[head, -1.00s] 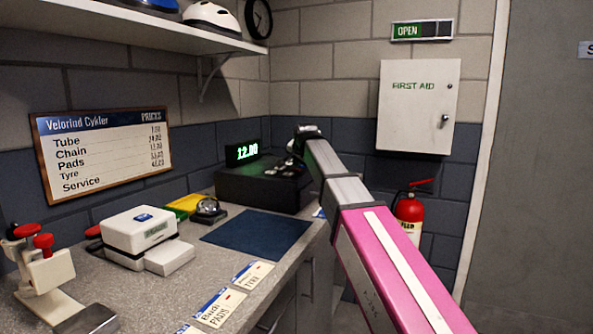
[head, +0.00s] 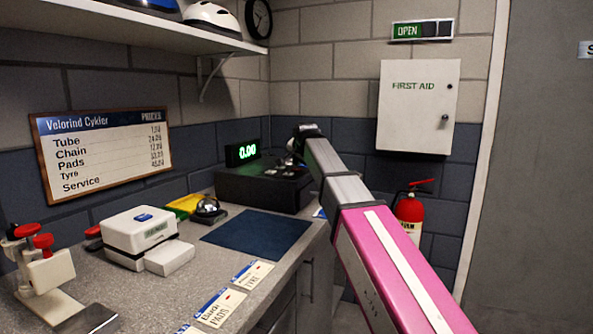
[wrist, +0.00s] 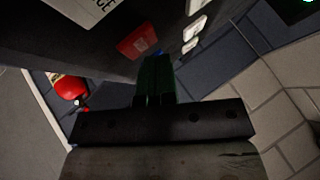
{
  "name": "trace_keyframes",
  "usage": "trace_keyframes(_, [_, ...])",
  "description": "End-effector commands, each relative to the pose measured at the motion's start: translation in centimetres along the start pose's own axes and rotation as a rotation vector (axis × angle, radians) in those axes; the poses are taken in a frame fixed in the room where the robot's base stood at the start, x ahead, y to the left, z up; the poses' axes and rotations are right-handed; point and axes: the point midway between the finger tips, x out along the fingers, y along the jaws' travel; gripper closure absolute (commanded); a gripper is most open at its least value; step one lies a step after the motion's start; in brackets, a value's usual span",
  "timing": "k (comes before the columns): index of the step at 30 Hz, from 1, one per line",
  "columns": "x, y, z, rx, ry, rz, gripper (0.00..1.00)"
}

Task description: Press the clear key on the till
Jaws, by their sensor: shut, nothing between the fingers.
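The black till (head: 255,190) stands at the back of the bench, its green display (head: 241,152) reading 0.00. Its pale keys (head: 282,170) show small in the head view, partly behind my arm. In the wrist view a red key (wrist: 138,42), its lettering unreadable, lies beside white keys (wrist: 196,26). My gripper (wrist: 157,60) is shut and empty, its dark green fingers reaching to the right edge of the red key. A bit of blue shows at the fingertips. I cannot tell whether they touch the key. In the head view the fingers are not clear.
A dark blue mat (head: 256,233) lies before the till. A white box-shaped device (head: 139,238), a bell (head: 208,209) and price cards (head: 220,306) are on the bench. A red fire extinguisher (head: 409,218) hangs right of my arm, below the first aid cabinet (head: 418,106).

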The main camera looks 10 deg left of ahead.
Motion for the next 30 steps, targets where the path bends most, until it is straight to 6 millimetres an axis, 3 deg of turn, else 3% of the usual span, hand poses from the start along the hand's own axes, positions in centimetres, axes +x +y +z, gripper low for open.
trace_keyframes(14, [-0.4,-0.4,-0.3,0.000,0.000,0.000,1.00])
trace_keyframes(30, [-3.5,-2.6,-2.6,0.000,0.000,0.000,1.00])
